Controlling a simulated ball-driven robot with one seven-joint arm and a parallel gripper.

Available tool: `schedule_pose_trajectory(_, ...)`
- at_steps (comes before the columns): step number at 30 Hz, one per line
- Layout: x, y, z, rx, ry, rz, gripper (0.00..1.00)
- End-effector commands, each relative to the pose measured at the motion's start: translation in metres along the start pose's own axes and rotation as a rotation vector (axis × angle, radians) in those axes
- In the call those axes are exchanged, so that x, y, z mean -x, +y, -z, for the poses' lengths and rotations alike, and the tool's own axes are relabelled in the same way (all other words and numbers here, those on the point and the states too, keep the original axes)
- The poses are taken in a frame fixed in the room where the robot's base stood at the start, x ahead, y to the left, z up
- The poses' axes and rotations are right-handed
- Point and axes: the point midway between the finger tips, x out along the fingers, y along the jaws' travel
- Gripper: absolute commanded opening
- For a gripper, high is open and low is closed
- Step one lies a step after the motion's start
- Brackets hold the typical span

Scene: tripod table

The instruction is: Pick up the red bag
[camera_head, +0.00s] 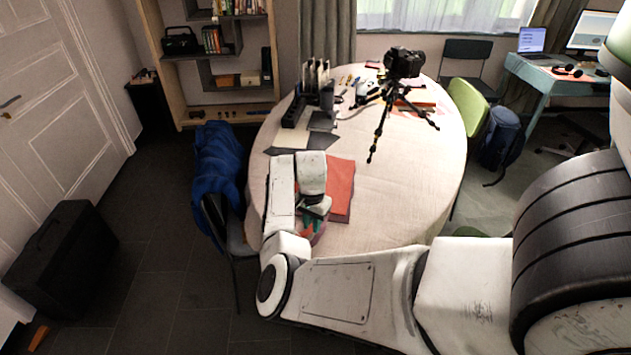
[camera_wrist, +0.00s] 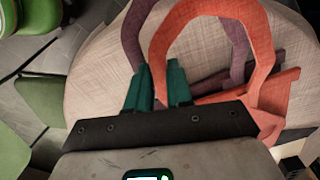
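The red bag (camera_head: 341,187) lies on the round table with a pale cloth, partly hidden by my arm in the head view. In the wrist view its red handle (camera_wrist: 264,52) arches up, with a purple handle (camera_wrist: 131,38) behind it. My gripper (camera_head: 312,219) is low at the table's near left edge, beside the bag. In the wrist view the green fingertips (camera_wrist: 159,76) are close together. One leg of the red handle runs down between them. I cannot tell whether the fingers press on it.
A camera on a tripod (camera_head: 403,66), papers (camera_head: 292,137) and a dark desk organizer (camera_head: 310,95) stand farther back on the table. A chair with a blue jacket (camera_head: 218,160) is close to the left edge. The table's right side (camera_head: 420,175) is clear.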

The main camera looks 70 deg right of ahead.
Motion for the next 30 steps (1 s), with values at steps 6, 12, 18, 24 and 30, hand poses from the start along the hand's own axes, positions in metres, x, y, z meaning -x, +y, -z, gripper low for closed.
schedule_pose_trajectory(6,0.000,0.000,0.000,0.000,0.000,0.000,0.00)
schedule_pose_trajectory(12,0.000,0.000,0.000,0.000,0.000,0.000,0.00)
schedule_pose_trajectory(18,0.001,0.000,0.000,0.000,0.001,0.001,0.00)
schedule_pose_trajectory(24,0.002,-0.001,0.000,0.000,0.002,0.001,0.00)
schedule_pose_trajectory(30,0.015,-0.001,0.001,0.000,0.003,0.002,0.00)
